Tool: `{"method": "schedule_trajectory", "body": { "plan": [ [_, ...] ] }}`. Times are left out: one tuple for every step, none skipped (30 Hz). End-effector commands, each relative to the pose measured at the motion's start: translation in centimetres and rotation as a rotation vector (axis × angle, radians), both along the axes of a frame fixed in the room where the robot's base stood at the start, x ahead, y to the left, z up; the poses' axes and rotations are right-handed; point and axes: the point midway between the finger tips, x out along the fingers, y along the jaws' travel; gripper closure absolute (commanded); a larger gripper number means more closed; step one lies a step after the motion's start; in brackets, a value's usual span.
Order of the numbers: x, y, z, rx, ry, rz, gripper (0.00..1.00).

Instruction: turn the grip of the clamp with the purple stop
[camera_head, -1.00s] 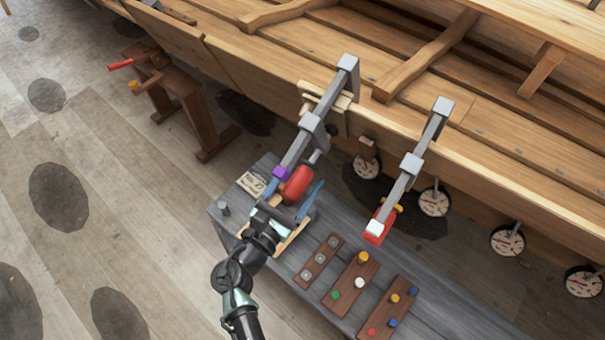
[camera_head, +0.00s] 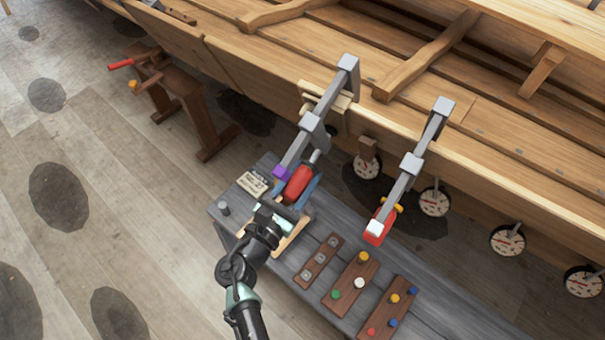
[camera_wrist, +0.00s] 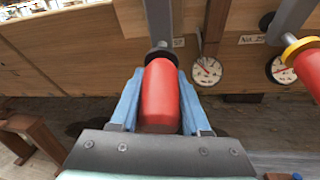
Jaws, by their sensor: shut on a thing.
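The clamp with the purple stop (camera_head: 280,172) is a grey bar clamp set on the edge of the wooden hull. Its red grip (camera_head: 297,182) points down toward the bench, and it also shows in the wrist view (camera_wrist: 161,95). My gripper (camera_head: 299,187) has its blue fingers on both sides of the red grip and is shut on it. In the wrist view my gripper (camera_wrist: 160,100) lies in line with the grip, whose upper end and screw show beyond the fingers. The purple stop is out of sight in the wrist view.
A second clamp with a white stop (camera_head: 375,227) and red grip hangs to the right; its yellow collar shows in the wrist view (camera_wrist: 300,47). The grey bench (camera_head: 400,262) below holds peg boards (camera_head: 350,282). Several dials (camera_head: 434,202) line the hull. A sawhorse (camera_head: 185,100) stands left.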

Motion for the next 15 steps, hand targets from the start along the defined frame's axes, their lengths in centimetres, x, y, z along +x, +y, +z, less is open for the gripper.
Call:
{"method": "schedule_trajectory", "body": {
  "plan": [
    [-0.02,0.00,-0.06,0.003,-0.001,0.001,1.00],
    [-0.03,0.00,-0.08,0.005,-0.003,0.002,1.00],
    [-0.04,0.00,-0.13,0.010,-0.007,0.005,1.00],
    [-0.03,0.01,-0.16,0.014,-0.010,0.007,1.00],
    [-0.04,0.01,-0.21,0.019,-0.015,0.010,1.00],
    [-0.04,0.01,-0.25,0.028,-0.021,0.014,1.00],
    [-0.04,0.00,-0.26,0.036,-0.028,0.018,1.00],
    [-0.03,-0.01,-0.27,0.045,-0.037,0.022,1.00],
    [-0.02,0.01,-0.33,0.060,-0.049,0.030,1.00],
    [-0.01,0.02,-0.35,0.072,-0.059,0.035,1.00],
    [-0.02,0.02,-0.38,0.086,-0.070,0.042,1.00],
    [-0.03,0.05,-0.46,0.105,-0.085,0.052,1.00],
    [-0.01,0.07,-0.48,0.122,-0.100,0.061,1.00],
    [-0.01,0.08,-0.52,0.139,-0.114,0.069,1.00],
    [0.02,0.11,-0.54,0.164,-0.134,0.082,1.00]
  ]
}}
